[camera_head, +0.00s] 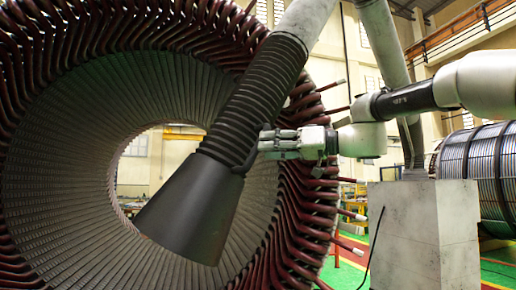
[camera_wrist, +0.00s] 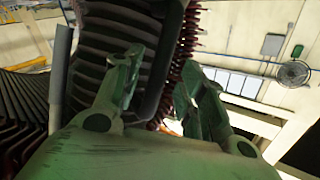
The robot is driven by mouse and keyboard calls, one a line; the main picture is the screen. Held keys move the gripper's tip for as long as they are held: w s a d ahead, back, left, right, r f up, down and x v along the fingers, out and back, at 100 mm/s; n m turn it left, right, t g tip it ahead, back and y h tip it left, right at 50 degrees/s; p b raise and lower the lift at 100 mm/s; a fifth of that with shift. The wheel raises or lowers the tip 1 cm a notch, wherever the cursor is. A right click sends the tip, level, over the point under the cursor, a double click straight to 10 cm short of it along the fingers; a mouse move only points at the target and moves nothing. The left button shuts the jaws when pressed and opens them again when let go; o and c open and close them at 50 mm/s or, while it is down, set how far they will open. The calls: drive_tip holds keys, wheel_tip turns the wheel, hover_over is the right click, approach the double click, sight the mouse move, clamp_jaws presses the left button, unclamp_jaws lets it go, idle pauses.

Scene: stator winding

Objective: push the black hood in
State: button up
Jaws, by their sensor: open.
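The black hood (camera_head: 195,208) is a wide cone at the lower end of a ribbed black hose (camera_head: 262,88). It hangs tilted in front of the stator's round opening, its wide end down and left. A thin dark handle (camera_head: 246,160) shows at the hood's upper right side. My gripper (camera_head: 262,145) points left at the hose's lower end, close to this handle. In the wrist view my open gripper (camera_wrist: 163,68) has a dark bar, seemingly the handle, between its fingers, with the ribbed hose behind. I cannot tell whether the fingers touch it.
The large stator (camera_head: 90,90) with dark red winding ends fills the left; several rod ends stick out near my gripper. A grey block (camera_head: 405,235) stands at the lower right, with a metal-banded coil (camera_head: 480,175) behind it. Green floor shows between stator and block.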

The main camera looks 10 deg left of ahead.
drive_tip(key=a, duration=0.4)
drive_tip(key=shift+w, duration=0.3)
clamp_jaws()
